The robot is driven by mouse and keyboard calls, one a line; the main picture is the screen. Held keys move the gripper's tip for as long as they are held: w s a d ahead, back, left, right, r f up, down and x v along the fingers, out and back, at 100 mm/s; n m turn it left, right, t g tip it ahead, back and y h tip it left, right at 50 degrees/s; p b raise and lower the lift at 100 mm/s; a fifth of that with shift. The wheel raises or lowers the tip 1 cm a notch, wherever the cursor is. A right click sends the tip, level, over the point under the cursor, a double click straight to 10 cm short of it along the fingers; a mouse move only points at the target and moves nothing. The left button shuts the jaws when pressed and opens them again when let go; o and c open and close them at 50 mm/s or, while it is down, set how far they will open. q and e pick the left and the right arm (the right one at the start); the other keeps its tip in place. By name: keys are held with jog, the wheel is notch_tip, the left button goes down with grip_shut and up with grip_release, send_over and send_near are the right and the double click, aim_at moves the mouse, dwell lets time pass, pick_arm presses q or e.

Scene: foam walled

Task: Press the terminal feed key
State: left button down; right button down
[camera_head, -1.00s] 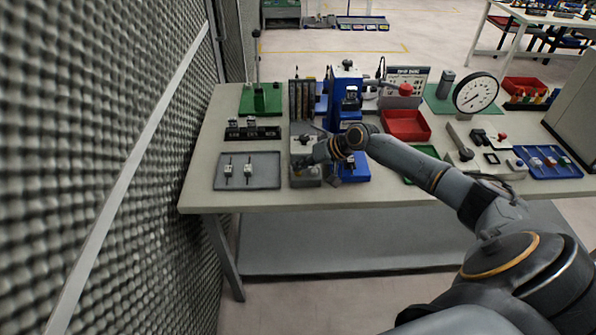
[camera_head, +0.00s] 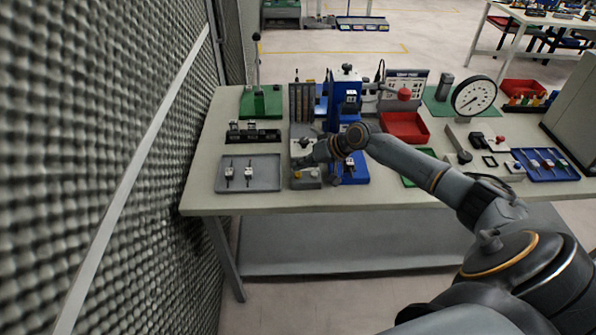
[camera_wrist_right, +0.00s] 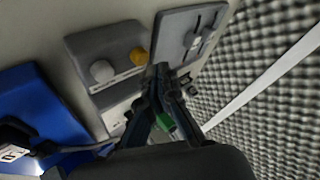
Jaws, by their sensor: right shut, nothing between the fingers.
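A small grey control box (camera_wrist_right: 105,50) has a round yellow button (camera_wrist_right: 138,57) and a round white button (camera_wrist_right: 102,71) on its top, with a light label strip below them. It also shows in the head view as a box (camera_head: 306,182) at the table's front edge. My right gripper (camera_wrist_right: 160,70) is shut and empty, its fingertips beside the yellow button in the wrist view. I cannot tell whether they touch the box. In the head view my right gripper (camera_head: 298,163) is over the rear of this box. My left gripper is out of view.
A grey tray (camera_head: 262,184) with two small parts lies left of the box. A blue press (camera_head: 347,100) stands behind and right, its blue base (camera_head: 356,176) close beside the box. A red bin (camera_head: 405,127) is further right. A textured wall (camera_head: 120,150) bounds the left.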

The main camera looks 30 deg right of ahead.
aim_at(301, 175)
notch_tip(301, 175, up, 5)
jog(key=p, duration=0.4)
dwell(0.3)
dwell(0.6)
